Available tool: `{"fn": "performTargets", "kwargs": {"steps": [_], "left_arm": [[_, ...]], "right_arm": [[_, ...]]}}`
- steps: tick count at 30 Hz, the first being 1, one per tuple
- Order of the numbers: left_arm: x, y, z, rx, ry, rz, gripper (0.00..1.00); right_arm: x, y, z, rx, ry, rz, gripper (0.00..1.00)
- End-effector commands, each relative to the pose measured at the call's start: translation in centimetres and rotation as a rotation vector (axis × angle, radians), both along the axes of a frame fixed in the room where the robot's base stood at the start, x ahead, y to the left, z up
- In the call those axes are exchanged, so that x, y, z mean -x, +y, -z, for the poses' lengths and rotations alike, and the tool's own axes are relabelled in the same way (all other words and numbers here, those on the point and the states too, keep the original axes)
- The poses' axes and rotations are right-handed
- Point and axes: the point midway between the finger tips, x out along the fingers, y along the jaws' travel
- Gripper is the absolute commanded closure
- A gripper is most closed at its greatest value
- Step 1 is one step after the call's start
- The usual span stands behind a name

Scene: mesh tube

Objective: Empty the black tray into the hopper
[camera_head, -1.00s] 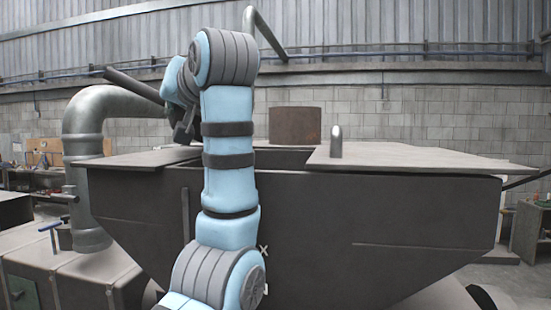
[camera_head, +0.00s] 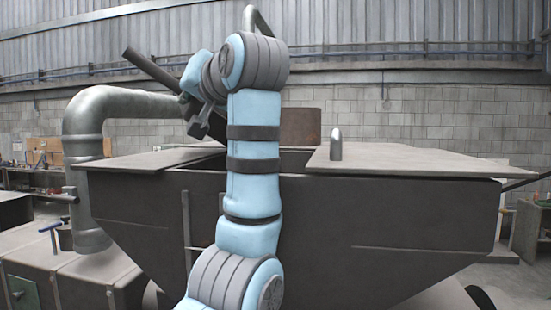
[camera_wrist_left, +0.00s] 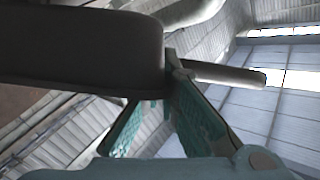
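The black tray (camera_head: 150,70) shows in the head view as a dark, thin, tilted bar, its left end higher. It is above the left part of the hopper (camera_head: 370,215), a large dark grey bin with a top opening (camera_head: 293,160). My left arm rises in front of the hopper and bends left to the tray. In the left wrist view the tray (camera_wrist_left: 85,45) fills the upper left, and the fingers of my left gripper (camera_wrist_left: 160,90) close at its edge. The exact grip is partly hidden. The tray's contents cannot be made out. My right gripper is not in view.
Flat top plates lie left (camera_head: 135,159) and right (camera_head: 420,160) of the opening. A short metal post (camera_head: 336,143) stands on the right plate. A thick grey pipe (camera_head: 88,130) bends down at the left. A rusty brown panel (camera_head: 300,127) stands behind the opening.

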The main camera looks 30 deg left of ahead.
Motion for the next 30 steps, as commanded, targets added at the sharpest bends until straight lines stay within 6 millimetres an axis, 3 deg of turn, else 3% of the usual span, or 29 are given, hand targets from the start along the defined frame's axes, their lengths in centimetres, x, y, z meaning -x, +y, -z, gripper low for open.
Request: {"fn": "performTargets", "kwargs": {"steps": [30], "left_arm": [[-1.0, -2.1, -2.0, -0.163, 0.076, 0.000, 1.00]], "right_arm": [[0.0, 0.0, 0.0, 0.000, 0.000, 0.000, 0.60]]}}
